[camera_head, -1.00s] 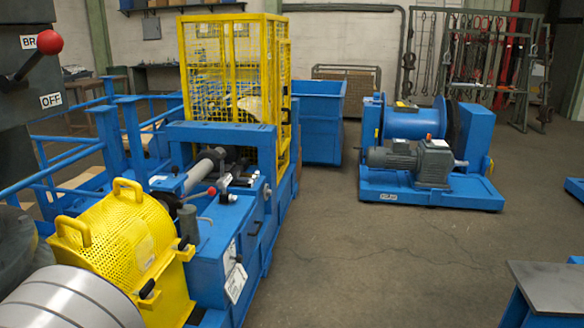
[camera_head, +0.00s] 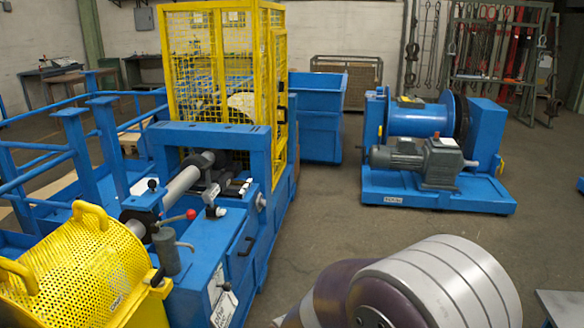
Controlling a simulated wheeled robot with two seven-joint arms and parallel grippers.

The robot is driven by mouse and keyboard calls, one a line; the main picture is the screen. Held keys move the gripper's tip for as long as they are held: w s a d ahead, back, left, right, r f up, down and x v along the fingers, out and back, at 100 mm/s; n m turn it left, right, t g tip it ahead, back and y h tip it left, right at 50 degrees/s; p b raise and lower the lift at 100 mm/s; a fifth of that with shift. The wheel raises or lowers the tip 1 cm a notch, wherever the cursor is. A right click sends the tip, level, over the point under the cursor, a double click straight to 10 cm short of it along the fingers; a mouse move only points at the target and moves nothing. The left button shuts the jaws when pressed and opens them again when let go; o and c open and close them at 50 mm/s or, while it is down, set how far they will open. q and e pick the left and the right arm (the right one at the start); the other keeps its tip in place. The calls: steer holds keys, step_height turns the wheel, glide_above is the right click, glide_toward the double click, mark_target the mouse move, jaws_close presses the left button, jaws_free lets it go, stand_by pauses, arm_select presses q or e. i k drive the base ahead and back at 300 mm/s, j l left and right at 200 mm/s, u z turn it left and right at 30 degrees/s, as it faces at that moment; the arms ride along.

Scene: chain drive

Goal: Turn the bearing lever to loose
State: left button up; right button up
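A lever with a red knob (camera_head: 191,214) sits on the blue machine (camera_head: 212,236), beside a grey shaft (camera_head: 183,186). Its rod runs from the knob down to the left, close to a grey cylinder (camera_head: 166,251). A dark handle with a light top (camera_head: 214,210) stands just right of it. I cannot read any loose or tight marking, so I cannot tell which of these is the bearing lever. A silver and purple link of my own arm fills the lower right. Neither gripper shows in the view.
A yellow perforated guard (camera_head: 75,270) covers the machine's near left end. A yellow mesh cage (camera_head: 215,75) stands behind. Blue rails (camera_head: 60,165) run along the left. A blue winch unit (camera_head: 435,190) stands at the right, with open floor (camera_head: 335,220) between.

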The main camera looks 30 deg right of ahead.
mark_target(223, 172)
steer(key=i+l+z, duration=0.15)
steer(key=i+l, duration=0.4)
steer(key=i+l+z, duration=0.15)
steer(key=i+l, duration=0.3)
steer(key=i, duration=0.15)
steer(key=i+l, duration=0.25)
steer(key=i, duration=0.2)
steer(key=i+l, duration=0.25)
steer(key=i, duration=0.2)
steer(key=i+l, duration=0.25)
steer(key=i, duration=0.2)
steer(key=i+l, duration=0.25)
steer(key=i, duration=0.2)
steer(key=i+l, duration=0.25)
steer(key=i, duration=0.2)
steer(key=i+l, duration=0.25)
steer(key=i, duration=0.2)
steer(key=i+l, duration=0.25)
steer(key=i, duration=0.2)
steer(key=l+z, duration=0.05)
